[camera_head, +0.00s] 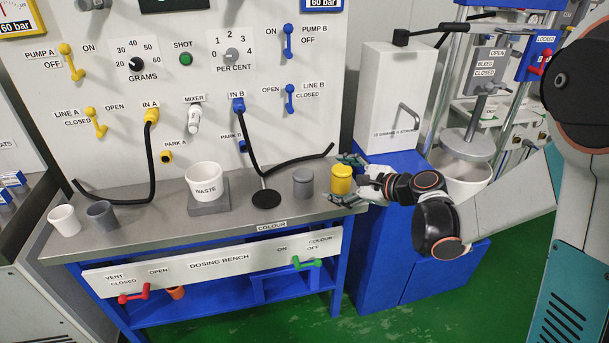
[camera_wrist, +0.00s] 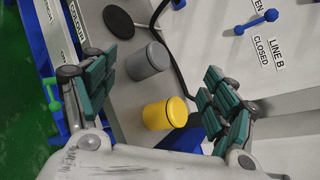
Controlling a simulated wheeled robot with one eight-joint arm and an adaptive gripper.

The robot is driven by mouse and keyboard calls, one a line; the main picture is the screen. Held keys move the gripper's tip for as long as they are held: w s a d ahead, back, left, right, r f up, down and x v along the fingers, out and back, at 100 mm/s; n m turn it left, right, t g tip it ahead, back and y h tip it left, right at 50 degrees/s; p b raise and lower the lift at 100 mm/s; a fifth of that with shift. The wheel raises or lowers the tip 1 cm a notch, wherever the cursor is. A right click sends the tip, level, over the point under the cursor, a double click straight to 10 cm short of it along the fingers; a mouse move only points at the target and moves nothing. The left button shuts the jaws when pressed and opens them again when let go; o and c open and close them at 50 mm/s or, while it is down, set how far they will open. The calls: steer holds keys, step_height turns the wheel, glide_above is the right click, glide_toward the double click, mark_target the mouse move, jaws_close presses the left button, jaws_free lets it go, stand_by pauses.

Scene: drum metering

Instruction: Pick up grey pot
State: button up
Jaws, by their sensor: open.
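The grey pot (camera_head: 303,182), a short lidded cylinder, stands upright near the bench's right end, just left of a similar yellow pot (camera_head: 341,179). My gripper (camera_head: 348,180) is open at the bench's right end, its fingers either side of the yellow pot in the picture. In the wrist view the open gripper (camera_wrist: 157,78) has the grey pot (camera_wrist: 146,62) between and beyond its fingertips, with the yellow pot (camera_wrist: 166,113) nearer the palm. No contact with the grey pot shows.
A black round pad (camera_head: 266,199) lies left of the grey pot, with a black hose (camera_head: 290,165) behind. A white waste cup (camera_head: 203,181) stands on a grey block. White (camera_head: 64,220) and grey (camera_head: 101,215) cups stand far left. The panel wall rises behind.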

mark_target(303, 177)
steer(key=w+f+m+t+y, duration=0.3)
steer(key=w+f+m, duration=0.2)
steer(key=f+m, duration=0.35)
steer(key=shift+n, duration=0.25)
steer(key=x, duration=0.2)
steer(key=p+x, duration=0.1)
steer(key=x, duration=0.2)
steer(key=p+x, duration=0.1)
steer(key=x, duration=0.1)
steer(key=shift+a+f, duration=0.4)
steer(key=shift+a, duration=0.05)
steer(key=shift+g+y, duration=0.3)
steer(key=b+x, duration=0.1)
steer(key=x, duration=0.1)
steer(key=f+b+x, duration=0.1)
steer(key=x, duration=0.1)
steer(key=shift+w+a, duration=0.2)
steer(key=shift+w, duration=0.1)
steer(key=shift+w+a+r, duration=0.15)
steer(key=shift+w+a, duration=0.1)
steer(key=shift+a, duration=0.05)
steer(key=c, duration=1.3)
